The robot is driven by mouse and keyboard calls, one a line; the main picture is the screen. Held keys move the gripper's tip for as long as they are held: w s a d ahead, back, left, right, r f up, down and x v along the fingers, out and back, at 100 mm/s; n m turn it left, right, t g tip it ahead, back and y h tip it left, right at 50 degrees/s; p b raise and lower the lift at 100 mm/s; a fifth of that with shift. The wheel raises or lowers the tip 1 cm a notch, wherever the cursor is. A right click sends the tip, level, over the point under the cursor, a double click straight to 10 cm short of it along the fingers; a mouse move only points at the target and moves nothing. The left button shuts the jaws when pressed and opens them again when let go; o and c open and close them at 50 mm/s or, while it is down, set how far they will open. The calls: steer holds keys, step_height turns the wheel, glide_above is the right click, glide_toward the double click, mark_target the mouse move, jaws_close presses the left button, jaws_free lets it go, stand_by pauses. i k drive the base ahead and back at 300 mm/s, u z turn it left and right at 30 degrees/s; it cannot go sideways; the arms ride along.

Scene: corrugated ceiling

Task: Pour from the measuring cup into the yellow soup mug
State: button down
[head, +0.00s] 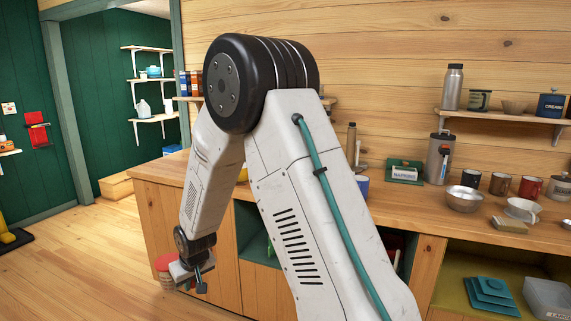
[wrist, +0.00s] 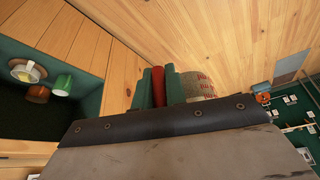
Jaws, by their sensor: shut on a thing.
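My gripper (head: 197,279) hangs at the left of the counter front in the head view. In the wrist view its two teal fingers (wrist: 158,90) are shut on the red handle of the measuring cup (wrist: 199,85). The cup is pale with red markings and mostly hidden by my gripper's body. In the head view the cup (head: 165,268) shows reddish beside my gripper, in front of the cabinet.
An orange-brown cup (wrist: 38,94) and a green mug (wrist: 62,85) stand close to the white-and-yellow vessel. The counter (head: 420,212) holds a metal bowl (head: 464,198), several mugs and a napkin box (head: 404,172) to the right. Open floor (head: 90,255) lies left.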

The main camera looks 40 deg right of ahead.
mark_target(244, 176)
steer(key=z, duration=0.4)
steer(key=i, duration=1)
steer(key=z, duration=0.05)
